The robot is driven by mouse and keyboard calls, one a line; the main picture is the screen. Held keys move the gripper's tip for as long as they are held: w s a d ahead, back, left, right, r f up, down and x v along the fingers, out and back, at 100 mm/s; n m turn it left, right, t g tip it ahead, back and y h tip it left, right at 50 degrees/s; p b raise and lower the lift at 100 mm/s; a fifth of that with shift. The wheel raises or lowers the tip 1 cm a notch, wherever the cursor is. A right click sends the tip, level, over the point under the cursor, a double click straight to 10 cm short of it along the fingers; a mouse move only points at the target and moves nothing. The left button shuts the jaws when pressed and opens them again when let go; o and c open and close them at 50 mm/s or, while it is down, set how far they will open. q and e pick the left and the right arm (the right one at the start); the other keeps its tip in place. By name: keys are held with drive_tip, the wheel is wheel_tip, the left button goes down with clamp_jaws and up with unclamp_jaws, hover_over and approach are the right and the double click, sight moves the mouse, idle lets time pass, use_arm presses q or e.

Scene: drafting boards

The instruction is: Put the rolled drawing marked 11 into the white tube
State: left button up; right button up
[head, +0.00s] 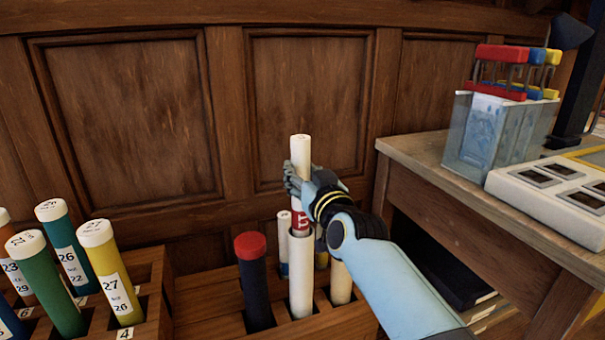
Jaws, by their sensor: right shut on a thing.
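A rolled drawing (300,152), cream with a red band that carries partly hidden white marks, stands upright in my right gripper (300,180). The gripper is shut around its middle. Its number cannot be read in full. The white tube (301,275) stands upright in the wooden rack below, in line with the roll. The roll's lower end meets the dark mouth of the tube; how far it reaches inside is hidden. My left gripper is not in view.
A dark tube with a red cap (253,280) stands left of the white tube. Other pale rolls (341,284) stand close around it. Capped, numbered tubes (110,270) fill a rack at left. A wooden desk (430,160) at right bears a clear box (490,130).

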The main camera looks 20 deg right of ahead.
drive_tip(key=o, duration=1.2)
drive_tip(key=shift+s, duration=0.1)
drive_tip(key=s, duration=1.1)
drive_tip(key=shift+s+d, duration=0.25)
drive_tip(key=shift+s, duration=0.15)
